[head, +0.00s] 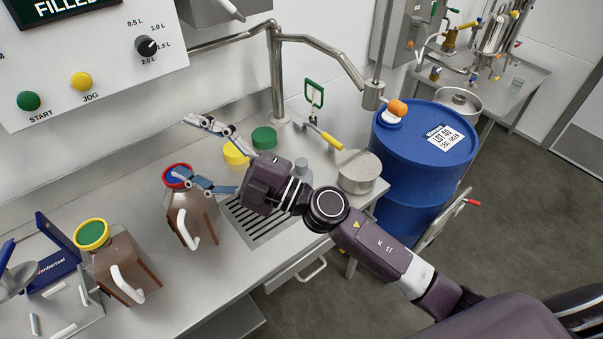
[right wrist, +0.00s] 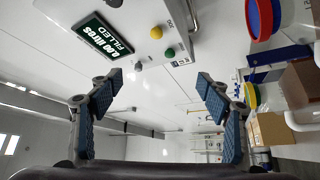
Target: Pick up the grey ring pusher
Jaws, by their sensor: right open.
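A small grey cylinder (head: 302,169), which may be the grey ring pusher, stands on the steel counter just behind my right wrist in the head view. I cannot confirm that it is the pusher. My right gripper (head: 184,150) is open and empty above the counter, pointing left. In the head view its near finger overlaps the brown jug (head: 195,213) with a blue cap and red ring; contact cannot be told. The right wrist view shows both fingers (right wrist: 160,80) wide apart with nothing between them. My left gripper is not in view.
A second brown jug (head: 128,262) with a green cap and yellow ring stands left. Yellow (head: 235,154) and green (head: 264,138) discs, a drain grate (head: 258,228) and a steel pot (head: 358,172) are on the counter. A blue drum (head: 425,160) stands right; a panel (head: 95,75) is above.

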